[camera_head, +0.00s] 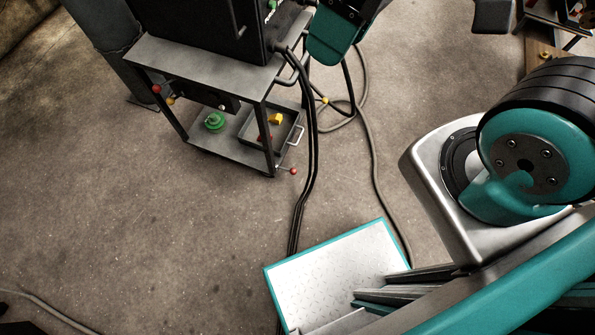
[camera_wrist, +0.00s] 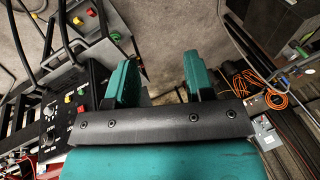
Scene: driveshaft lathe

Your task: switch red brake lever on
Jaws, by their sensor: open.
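A red knob (camera_head: 156,89) on a short stem sticks out at the left side of a grey cart in the head view. A second red knob (camera_head: 293,171) on a thin rod sticks out near the cart's lower right corner. I cannot tell whether either is the red brake lever. My gripper (camera_wrist: 160,82) shows in the wrist view with its two teal fingers apart and nothing between them. Floor shows beyond the fingers. No lever can be made out clearly in the wrist view.
The cart (camera_head: 205,57) carries a black box (camera_head: 195,22) with cables running to the floor. A green round item (camera_head: 214,121) lies on its lower shelf. In the wrist view, a black control panel (camera_wrist: 52,122) is at left and orange cable (camera_wrist: 262,82) at right. Open floor (camera_head: 150,220) lies before the cart.

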